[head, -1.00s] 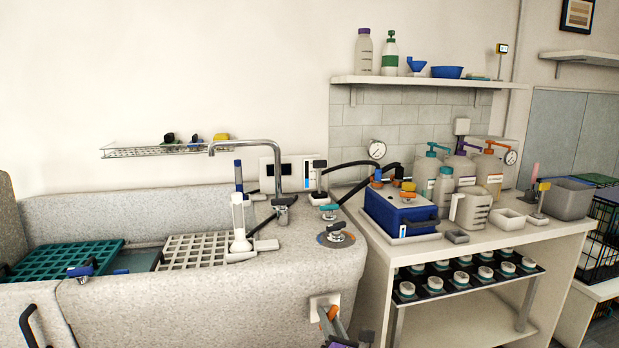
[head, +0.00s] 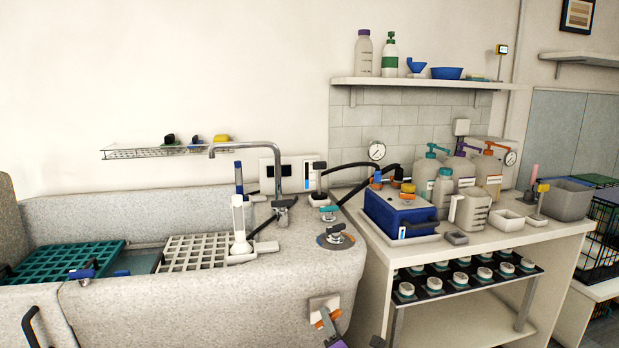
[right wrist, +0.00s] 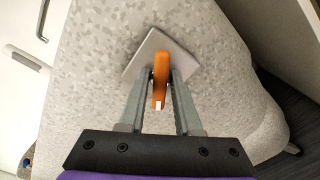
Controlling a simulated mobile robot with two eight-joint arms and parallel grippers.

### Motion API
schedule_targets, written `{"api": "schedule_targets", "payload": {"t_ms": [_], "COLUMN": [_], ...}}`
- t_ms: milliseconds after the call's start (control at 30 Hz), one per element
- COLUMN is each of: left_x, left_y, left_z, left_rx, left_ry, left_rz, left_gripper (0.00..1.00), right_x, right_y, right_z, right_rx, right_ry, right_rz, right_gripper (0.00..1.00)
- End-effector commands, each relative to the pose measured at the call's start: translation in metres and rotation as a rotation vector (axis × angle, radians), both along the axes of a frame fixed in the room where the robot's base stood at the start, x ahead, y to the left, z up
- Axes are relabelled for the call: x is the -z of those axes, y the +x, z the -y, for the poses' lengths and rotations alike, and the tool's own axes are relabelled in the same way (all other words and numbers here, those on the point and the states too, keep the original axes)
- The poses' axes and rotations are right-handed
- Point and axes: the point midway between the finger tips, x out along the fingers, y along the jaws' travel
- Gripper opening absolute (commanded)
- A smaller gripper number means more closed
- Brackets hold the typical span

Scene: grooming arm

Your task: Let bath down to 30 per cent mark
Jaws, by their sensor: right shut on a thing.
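The speckled grey bath (head: 215,300) fills the left and middle of the head view. On its front right is a pale plate (head: 321,302) with an orange lever (head: 326,318). My right gripper (head: 331,323) is shut on this lever; the right wrist view shows the orange lever (right wrist: 160,82) between the grey fingers, with the plate (right wrist: 143,55) behind. A little water (head: 143,262) shows between the gratings. A white panel with a blue strip (head: 307,175) stands behind the bath; its marks are too small to read. My left gripper is out of view.
A green grating (head: 65,262) and a white grating (head: 190,251) lie over the bath. A tap (head: 283,175) and a round knob (head: 336,234) are on its rim. A bench (head: 470,235) with a blue box (head: 400,212) and bottles stands to the right.

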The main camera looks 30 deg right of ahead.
Motion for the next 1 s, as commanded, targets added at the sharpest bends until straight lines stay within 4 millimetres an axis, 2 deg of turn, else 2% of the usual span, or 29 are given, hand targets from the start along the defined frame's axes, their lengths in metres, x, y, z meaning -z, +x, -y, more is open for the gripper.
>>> {"api": "schedule_targets", "payload": {"t_ms": [300,500,833,1000], "left_x": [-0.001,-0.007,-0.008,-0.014], "left_y": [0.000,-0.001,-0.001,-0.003], "left_z": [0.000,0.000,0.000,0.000], "left_rx": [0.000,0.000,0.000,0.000], "left_ry": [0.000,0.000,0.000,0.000], "left_rz": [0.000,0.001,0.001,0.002], "left_gripper": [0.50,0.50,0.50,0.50], "right_x": [-0.001,-0.001,-0.001,-0.002], "right_y": [0.000,0.000,0.000,0.000], "right_z": [0.000,0.000,0.000,0.000], "right_rx": [0.000,0.000,0.000,0.000], "right_ry": [0.032,0.218,0.260,0.415], "right_rz": [0.009,0.054,0.065,0.102], "right_gripper": [0.00,0.00,0.00,0.00]}}
